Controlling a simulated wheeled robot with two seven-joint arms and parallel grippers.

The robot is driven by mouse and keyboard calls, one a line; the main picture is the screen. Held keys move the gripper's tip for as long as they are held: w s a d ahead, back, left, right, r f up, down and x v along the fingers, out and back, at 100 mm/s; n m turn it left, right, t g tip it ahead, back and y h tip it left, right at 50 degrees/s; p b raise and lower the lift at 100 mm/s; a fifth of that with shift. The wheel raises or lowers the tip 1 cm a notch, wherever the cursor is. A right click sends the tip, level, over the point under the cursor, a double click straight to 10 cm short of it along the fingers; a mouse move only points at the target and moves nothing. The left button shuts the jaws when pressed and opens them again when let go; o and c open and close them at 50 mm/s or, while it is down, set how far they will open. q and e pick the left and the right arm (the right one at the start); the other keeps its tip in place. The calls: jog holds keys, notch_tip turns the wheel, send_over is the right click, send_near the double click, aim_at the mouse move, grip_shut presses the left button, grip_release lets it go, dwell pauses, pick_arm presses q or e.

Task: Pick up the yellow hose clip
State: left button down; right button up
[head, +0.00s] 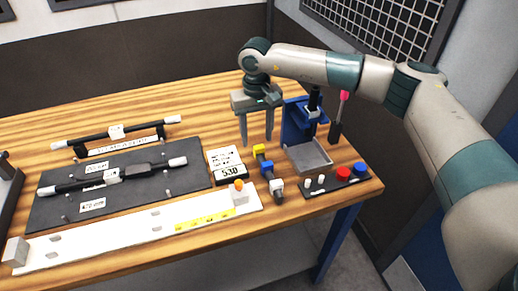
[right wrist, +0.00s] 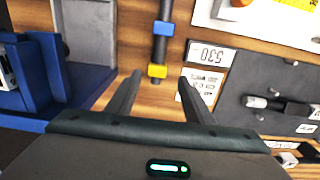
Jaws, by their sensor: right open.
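The yellow hose clip (head: 259,150) sits at the far end of a dark rod-like piece on the wooden table. A blue clip (head: 266,168) and a whitish block (head: 277,187) lie further along the same piece. My right gripper (head: 256,140) points down with its fingers apart, just behind and above the yellow clip. In the right wrist view the yellow clip (right wrist: 157,71) shows between the two open fingertips, with the blue clip (right wrist: 162,28) beyond it. Nothing is held. The exact height gap is hard to tell. My left gripper is not in view.
A blue press-like fixture (head: 297,122) with a grey tray stands close right of the clips. A button panel (head: 335,180) lies in front of it. A display marked 530 (head: 227,165) is close on the left, beside a dark mat (head: 50,212) and white board (head: 110,237).

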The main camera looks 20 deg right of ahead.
aim_at(259, 147)
jog(key=shift+s+d+f+p, duration=0.15)
jog(key=shift+d+f+p, duration=0.05)
jog(key=shift+f+p, duration=0.65)
jog(key=shift+s+d+f+p, duration=0.1)
jog(key=shift+f+p, duration=0.6)
jog(key=shift+f, duration=1.05)
jog(key=shift+c, duration=0.5)
jog(key=c, duration=0.8)
